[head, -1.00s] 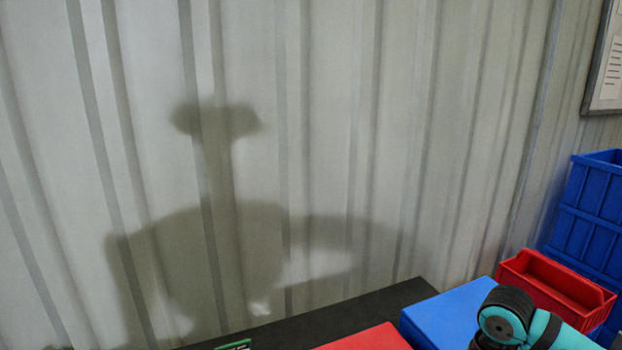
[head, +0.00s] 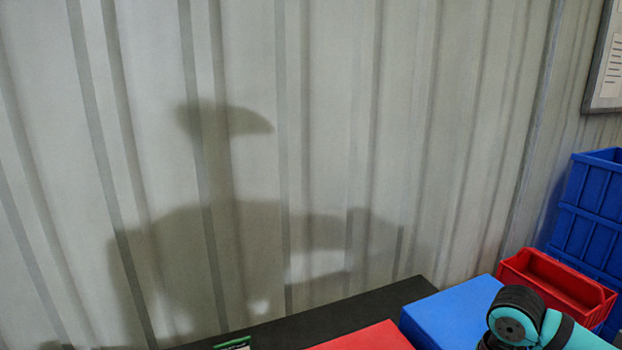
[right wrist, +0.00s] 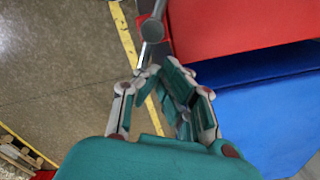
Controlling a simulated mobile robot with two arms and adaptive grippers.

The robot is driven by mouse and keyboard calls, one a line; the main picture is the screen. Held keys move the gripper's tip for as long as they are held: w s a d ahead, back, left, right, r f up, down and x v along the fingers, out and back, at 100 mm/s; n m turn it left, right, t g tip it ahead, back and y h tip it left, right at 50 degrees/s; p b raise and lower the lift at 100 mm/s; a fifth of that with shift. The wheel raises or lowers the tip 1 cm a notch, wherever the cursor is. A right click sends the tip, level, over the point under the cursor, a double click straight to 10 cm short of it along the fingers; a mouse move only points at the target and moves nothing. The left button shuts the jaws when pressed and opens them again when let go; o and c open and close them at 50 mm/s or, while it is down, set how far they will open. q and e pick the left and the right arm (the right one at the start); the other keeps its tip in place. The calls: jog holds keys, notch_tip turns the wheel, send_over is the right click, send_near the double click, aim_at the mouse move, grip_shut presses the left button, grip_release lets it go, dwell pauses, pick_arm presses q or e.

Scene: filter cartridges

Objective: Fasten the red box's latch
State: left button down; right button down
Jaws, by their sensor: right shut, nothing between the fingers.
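The red box's top (head: 365,339) shows at the bottom edge of the head view, mostly cut off. In the right wrist view the red box (right wrist: 240,25) fills the upper right. A grey metal lever with a rounded knob (right wrist: 152,30), which looks like the latch, stands out at its left edge. My right gripper (right wrist: 158,72) is shut and empty, its fingertips just below the lever. I cannot tell whether they touch it. My left gripper is in neither current view.
A blue box (head: 450,312) stands right of the red box on a dark table (head: 330,320). Behind are a red bin (head: 555,285) and stacked blue crates (head: 590,210). A corrugated wall (head: 300,130) closes the back. Floor with a yellow line (right wrist: 127,45) lies left of the box.

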jog(key=shift+s+d, duration=0.1)
jog(key=shift+s, duration=0.5)
jog(key=shift+s+b, duration=0.15)
jog(key=shift+b, duration=0.2)
jog(key=shift+s, duration=0.5)
